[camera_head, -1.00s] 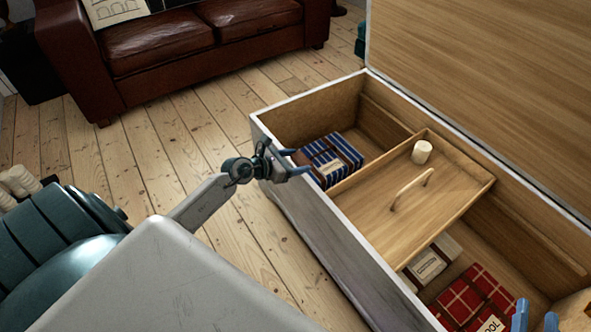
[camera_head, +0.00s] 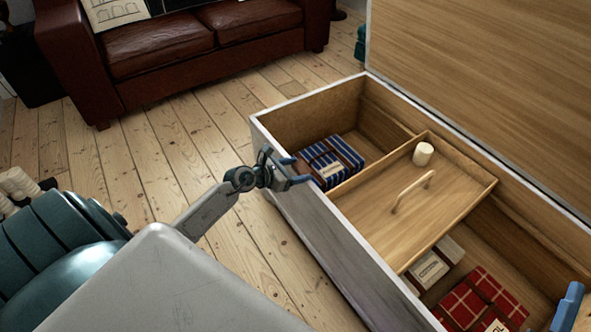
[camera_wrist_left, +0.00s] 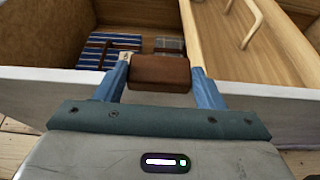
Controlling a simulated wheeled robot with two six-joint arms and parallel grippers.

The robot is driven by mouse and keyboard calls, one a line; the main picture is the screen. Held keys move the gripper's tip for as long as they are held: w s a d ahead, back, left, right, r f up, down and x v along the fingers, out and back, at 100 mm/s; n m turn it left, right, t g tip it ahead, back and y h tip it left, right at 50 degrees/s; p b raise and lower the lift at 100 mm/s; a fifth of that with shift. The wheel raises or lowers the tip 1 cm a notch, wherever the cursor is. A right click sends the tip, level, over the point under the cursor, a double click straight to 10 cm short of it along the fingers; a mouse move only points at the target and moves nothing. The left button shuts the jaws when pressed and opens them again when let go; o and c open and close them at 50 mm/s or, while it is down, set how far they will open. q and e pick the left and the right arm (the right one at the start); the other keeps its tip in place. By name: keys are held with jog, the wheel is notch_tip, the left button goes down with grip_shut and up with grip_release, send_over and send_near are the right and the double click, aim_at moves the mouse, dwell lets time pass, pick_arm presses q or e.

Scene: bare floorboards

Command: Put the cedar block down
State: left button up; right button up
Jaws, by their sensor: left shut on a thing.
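The cedar block (camera_wrist_left: 160,73) is a reddish-brown block held between the two blue fingers of my left gripper (camera_head: 294,170) in the left wrist view. In the head view this gripper is over the chest's near wall, beside the compartment with blue striped bundles, and the block is not clearly seen there. The open wooden chest (camera_head: 285,185) has a pale rim. A blue finger of my right gripper (camera_head: 568,302) shows at the lower right edge of the head view; its opening cannot be judged.
Blue striped bundles (camera_head: 345,152) lie in the chest's far-left compartment. A wooden tray (camera_head: 375,222) with a handle and a cream cylinder (camera_head: 423,153) spans the chest. A red checked bundle (camera_head: 470,300) lies at lower right. A leather sofa (camera_head: 170,50) stands behind; floorboards at left are clear.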

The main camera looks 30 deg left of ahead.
pick_arm(q)
jog(key=shift+f, duration=0.1)
jog(key=o, duration=1)
pick_arm(e)
jog(key=shift+s+r, duration=0.1)
jog(key=shift+r, duration=0.25)
